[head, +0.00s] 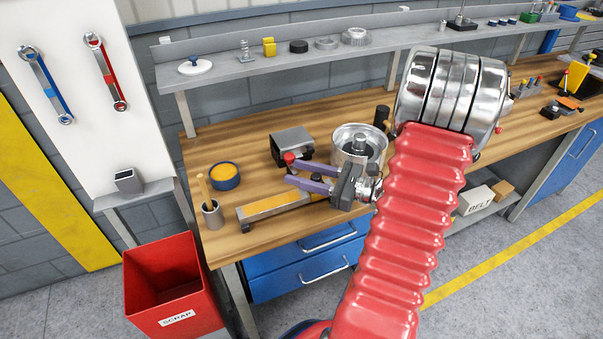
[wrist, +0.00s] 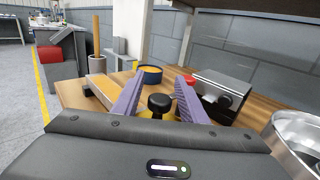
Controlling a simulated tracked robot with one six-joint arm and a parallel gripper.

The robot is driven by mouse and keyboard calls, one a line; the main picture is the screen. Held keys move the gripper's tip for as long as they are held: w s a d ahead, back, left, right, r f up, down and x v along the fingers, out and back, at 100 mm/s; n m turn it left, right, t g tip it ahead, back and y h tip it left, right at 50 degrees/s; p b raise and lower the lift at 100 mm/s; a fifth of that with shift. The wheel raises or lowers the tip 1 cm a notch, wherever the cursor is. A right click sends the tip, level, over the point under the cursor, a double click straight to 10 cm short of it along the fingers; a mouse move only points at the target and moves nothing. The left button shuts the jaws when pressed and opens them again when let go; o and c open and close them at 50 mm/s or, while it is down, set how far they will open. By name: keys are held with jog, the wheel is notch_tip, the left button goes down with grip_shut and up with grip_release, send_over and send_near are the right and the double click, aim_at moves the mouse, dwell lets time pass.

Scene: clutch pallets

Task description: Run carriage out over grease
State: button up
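My gripper (head: 289,172) has two purple fingers, which also show in the wrist view (wrist: 160,80). They are open, with a black knob (wrist: 160,103) between them and a small gap on each side. Yellow shows beneath the knob, seemingly the carriage, mostly hidden by my gripper. A rail (head: 275,206) with a yellow-orange top strip runs left from under my gripper along the bench's front; its left part shows in the wrist view (wrist: 102,88). A blue tin of orange-yellow grease (head: 224,176) stands behind the rail's left part, apart from it.
A grey cup (head: 212,216) with a wooden-handled tool stands just left of the rail. A grey metal box (head: 291,143) with a red knob is behind my fingers. A round metal pan (head: 359,146) stands close behind my wrist. A red scrap bin (head: 172,285) is on the floor.

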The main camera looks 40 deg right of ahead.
grip_shut()
dwell(0.4)
